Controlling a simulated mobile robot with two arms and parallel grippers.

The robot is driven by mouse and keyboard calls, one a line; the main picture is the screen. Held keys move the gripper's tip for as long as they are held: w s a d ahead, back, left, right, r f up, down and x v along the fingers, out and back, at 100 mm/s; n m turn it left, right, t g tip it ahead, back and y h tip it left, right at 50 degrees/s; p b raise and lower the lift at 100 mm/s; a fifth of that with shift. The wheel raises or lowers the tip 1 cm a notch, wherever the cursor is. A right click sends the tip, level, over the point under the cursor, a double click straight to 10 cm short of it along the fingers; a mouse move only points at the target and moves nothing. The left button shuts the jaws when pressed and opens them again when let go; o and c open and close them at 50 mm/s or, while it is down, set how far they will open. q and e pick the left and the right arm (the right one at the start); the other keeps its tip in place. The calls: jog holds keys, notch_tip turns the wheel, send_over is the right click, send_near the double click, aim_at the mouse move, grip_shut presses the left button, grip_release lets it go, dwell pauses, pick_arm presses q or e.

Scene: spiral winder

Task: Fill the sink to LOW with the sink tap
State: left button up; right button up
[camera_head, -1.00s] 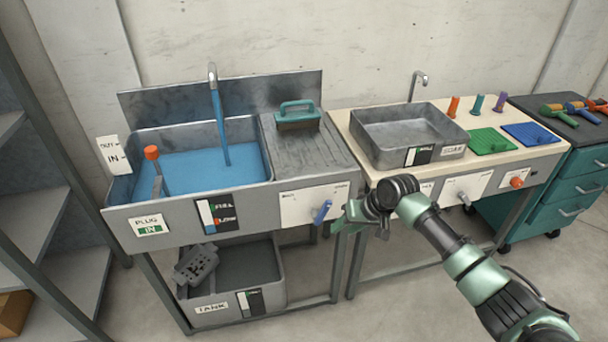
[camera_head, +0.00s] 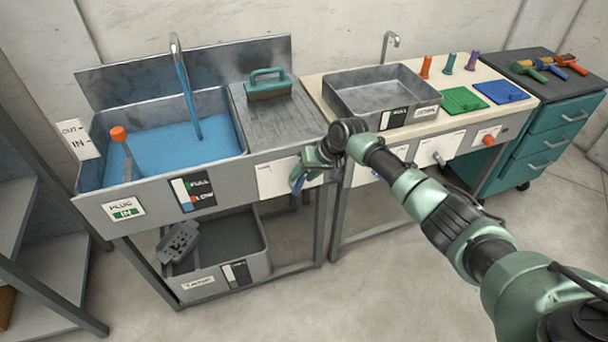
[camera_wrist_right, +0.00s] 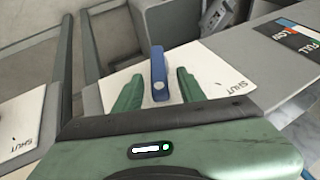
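The left sink (camera_head: 85,184) holds blue water (camera_head: 165,150), and a blue stream runs into it from the tap spout (camera_head: 174,48). A FULL/LOW gauge (camera_head: 194,190) is on its front; I cannot read the exact level. The blue tap lever (camera_wrist_right: 158,72) shows in the right wrist view in front of a white plate marked SHUT (camera_wrist_right: 222,88). My right gripper (camera_wrist_right: 160,90) is open, with one finger on each side of the lever and visible gaps. In the head view my right gripper (camera_head: 304,172) partly hides the lever. My left gripper is not in view.
The orange-topped plug lever (camera_head: 118,134) stands at the sink's left, above a PLUG IN sign (camera_head: 124,209). A tank (camera_head: 196,284) sits below. A teal-handled brush (camera_head: 268,84) lies on the drainboard. A second basin (camera_head: 362,112) with its own controls stands to the right.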

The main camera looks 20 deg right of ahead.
grip_shut()
dwell(1.4)
